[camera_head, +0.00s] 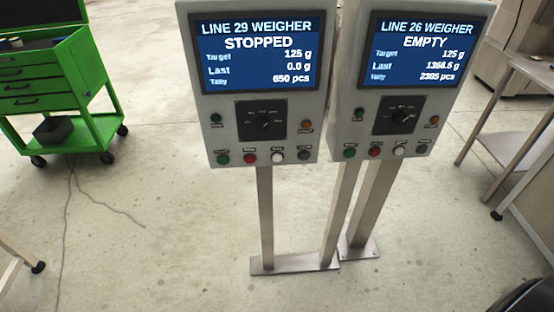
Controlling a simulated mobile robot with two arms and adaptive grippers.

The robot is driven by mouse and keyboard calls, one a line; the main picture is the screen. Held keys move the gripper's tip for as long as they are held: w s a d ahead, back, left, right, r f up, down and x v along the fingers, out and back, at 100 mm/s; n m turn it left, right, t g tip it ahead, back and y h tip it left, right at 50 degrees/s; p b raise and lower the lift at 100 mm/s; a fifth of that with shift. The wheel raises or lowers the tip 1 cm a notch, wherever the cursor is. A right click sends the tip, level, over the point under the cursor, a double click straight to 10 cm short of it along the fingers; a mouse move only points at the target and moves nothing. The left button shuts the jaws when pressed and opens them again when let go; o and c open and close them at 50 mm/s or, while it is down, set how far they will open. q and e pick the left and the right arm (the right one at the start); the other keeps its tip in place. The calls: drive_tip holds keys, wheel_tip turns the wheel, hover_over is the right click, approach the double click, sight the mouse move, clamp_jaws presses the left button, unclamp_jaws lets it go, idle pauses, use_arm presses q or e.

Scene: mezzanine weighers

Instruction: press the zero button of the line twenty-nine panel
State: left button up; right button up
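The line 29 panel (226,112) stands upright on a post, left of centre in the head view. Its screen (258,52) reads STOPPED, target 125 g, last 0.0 g, tally 650 pcs. Below the screen is a rotary selector (262,121) on a black plate. Along the bottom edge sit a green button (222,159), a red button (250,158), a white button (278,157) and a dark grey button (304,155). Their labels are too small to read surely, so I cannot tell which is zero. Neither of my grippers is in view.
A similar line 26 panel (345,133), reading EMPTY, stands close on the right. A green tool cart (87,69) is at the left, a metal table (510,110) at the right. The floor (150,240) before the panels is clear.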

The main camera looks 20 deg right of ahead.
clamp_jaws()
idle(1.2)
